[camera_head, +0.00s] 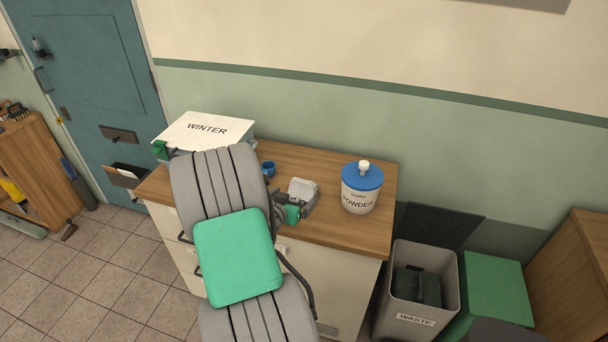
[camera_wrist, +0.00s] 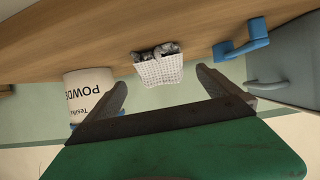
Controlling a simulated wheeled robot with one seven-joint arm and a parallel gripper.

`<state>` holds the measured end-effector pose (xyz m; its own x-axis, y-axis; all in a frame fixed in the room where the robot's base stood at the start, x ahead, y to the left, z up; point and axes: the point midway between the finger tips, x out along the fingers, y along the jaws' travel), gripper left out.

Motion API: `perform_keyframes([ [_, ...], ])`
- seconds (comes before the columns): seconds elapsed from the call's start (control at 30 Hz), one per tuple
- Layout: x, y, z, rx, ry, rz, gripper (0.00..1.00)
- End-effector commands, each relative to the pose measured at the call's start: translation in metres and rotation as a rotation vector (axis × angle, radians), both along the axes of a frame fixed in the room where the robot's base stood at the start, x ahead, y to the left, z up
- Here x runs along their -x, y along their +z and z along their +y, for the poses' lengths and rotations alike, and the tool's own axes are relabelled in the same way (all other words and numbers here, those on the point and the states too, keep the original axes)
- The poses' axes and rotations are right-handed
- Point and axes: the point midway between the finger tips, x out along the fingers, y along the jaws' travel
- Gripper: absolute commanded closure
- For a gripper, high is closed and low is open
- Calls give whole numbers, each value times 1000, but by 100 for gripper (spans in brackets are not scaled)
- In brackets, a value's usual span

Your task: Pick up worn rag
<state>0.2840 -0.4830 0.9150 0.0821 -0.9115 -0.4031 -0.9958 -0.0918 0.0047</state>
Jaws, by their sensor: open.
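In the head view my arm hides part of the counter and most of the gripper.
On the counter (camera_head: 338,169), a blue-lidded powder tub (camera_head: 360,190) stands right of the basket. A waste bin (camera_head: 414,318) with dark contents stands on the floor at right.

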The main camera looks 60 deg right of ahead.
Motion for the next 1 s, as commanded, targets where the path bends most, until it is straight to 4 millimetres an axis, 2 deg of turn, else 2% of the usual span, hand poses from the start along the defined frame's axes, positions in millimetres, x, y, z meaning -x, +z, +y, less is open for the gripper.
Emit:
perform_keyframes([
  [0.07,5,-2,-11,20,-9,-4,0],
  [0.53,-2,-27,-72,20,-7,-6,0],
  [0.8,-4,-30,-76,20,-4,-7,0],
  [1.0,-4,-30,-76,20,-4,-7,16],
])
